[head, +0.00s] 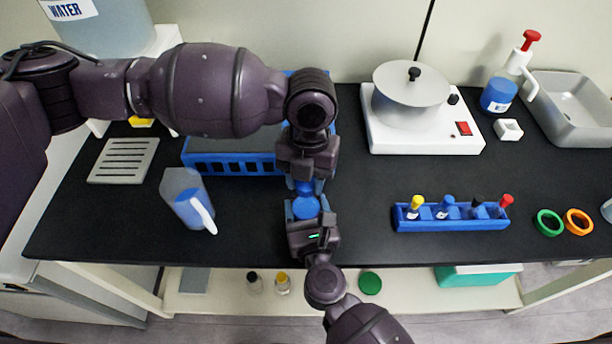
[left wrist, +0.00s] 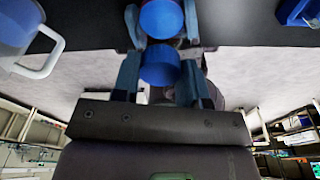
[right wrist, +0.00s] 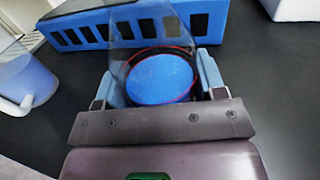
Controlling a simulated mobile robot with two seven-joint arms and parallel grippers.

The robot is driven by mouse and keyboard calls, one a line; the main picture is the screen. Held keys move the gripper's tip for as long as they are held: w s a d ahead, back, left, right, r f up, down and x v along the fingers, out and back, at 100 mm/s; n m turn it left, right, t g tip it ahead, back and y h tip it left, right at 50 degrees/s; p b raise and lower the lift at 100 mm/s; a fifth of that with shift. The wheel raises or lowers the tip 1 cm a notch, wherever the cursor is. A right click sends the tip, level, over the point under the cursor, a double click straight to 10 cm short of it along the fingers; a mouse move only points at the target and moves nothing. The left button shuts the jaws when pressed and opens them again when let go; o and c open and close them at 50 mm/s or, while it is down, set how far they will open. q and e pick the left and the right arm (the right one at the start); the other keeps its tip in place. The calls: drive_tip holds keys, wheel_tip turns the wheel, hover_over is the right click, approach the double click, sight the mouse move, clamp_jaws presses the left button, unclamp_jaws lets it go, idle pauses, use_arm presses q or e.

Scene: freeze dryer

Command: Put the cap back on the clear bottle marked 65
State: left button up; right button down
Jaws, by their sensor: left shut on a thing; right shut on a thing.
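My left gripper (head: 304,184) comes in from the back, above the table, and is shut on a small blue cap; the cap (left wrist: 160,65) shows between its fingers in the left wrist view. My right gripper (head: 307,212) comes in from the front and is shut on a clear bottle holding something blue (right wrist: 162,78). The blue part also shows in the head view (head: 305,207) and beyond the cap in the left wrist view (left wrist: 162,18). Cap and bottle look close together; whether they touch is unclear. No 65 mark can be read.
A jug with blue liquid (head: 188,200) stands left of the grippers. A blue slotted rack (head: 232,164) lies behind them. A small blue holder (head: 452,222) with several coloured-top vials stands right, a white hotplate (head: 420,142) behind it. Black tabletop lies clear between.

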use_arm(q)
drive_tip(key=m, duration=0.6)
drive_tip(key=shift+y, duration=0.3)
drive_tip(key=m+t, duration=0.1)
drive_tip(key=m, duration=0.5)
drive_tip(key=shift+s, duration=0.1)
drive_tip(key=o, duration=0.9)
drive_tip(key=shift+r, duration=2.25)
drive_tip(key=shift+c, duration=0.3)
